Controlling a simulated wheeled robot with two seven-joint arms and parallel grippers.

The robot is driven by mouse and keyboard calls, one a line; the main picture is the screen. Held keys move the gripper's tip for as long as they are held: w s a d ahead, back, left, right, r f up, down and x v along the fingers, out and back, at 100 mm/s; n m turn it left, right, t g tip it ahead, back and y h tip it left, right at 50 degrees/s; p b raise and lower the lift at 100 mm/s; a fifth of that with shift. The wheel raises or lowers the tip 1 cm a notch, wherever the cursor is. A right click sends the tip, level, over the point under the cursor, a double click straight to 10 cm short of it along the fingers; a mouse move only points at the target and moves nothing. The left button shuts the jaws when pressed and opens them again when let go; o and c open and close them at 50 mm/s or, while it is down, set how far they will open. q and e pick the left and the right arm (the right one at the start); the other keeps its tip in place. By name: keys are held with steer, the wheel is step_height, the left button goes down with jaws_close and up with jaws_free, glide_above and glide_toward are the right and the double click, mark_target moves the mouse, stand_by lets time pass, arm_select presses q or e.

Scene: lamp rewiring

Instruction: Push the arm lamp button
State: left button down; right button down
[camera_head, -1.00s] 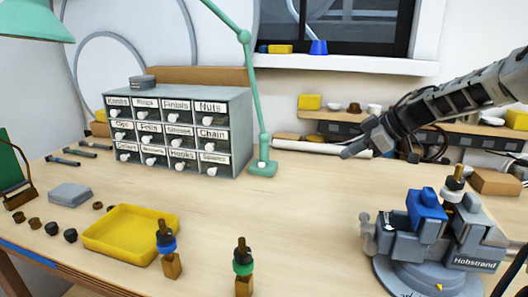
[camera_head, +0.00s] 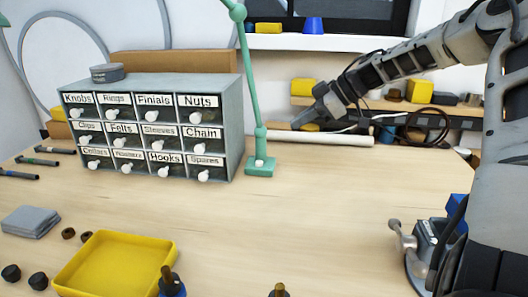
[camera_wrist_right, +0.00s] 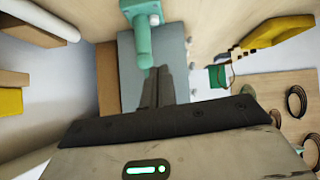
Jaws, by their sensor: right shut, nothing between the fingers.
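The arm lamp (camera_head: 251,85) is a green jointed lamp standing right of the drawer cabinet; its shade is out of view. Its square green base (camera_head: 262,171) carries a small white button (camera_head: 259,162). The base also shows at the top of the right wrist view (camera_wrist_right: 128,5), with the white button (camera_wrist_right: 154,19) on it. My right gripper (camera_head: 297,124) is shut and empty, up and right of the base and apart from the button. Its fingers (camera_wrist_right: 160,72) point toward the lamp in the wrist view. My left gripper is not in view.
The labelled drawer cabinet (camera_head: 235,125) stands left of the lamp. A white roll (camera_head: 320,138) lies behind the base. A yellow tray (camera_head: 85,270) is at front left, and a grey vise (camera_head: 405,245) is at front right. The tabletop before the lamp is clear.

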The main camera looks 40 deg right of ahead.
glide_above(259, 163)
steer(key=s+d, duration=0.2)
steer(key=s, duration=0.1)
steer(key=f, duration=0.6)
steer(key=shift+w+a+f, duration=0.2)
steer(key=shift+w+f, duration=0.05)
steer(key=shift+f, duration=0.05)
steer(key=shift+w+a+f, duration=0.1)
steer(key=shift+w+f, duration=0.05)
steer(key=shift+f, duration=0.5)
steer(key=shift+w+f, duration=0.15)
steer(key=shift+f, duration=0.45)
steer(key=shift+w+f, duration=0.1)
steer(key=shift+f, duration=0.6)
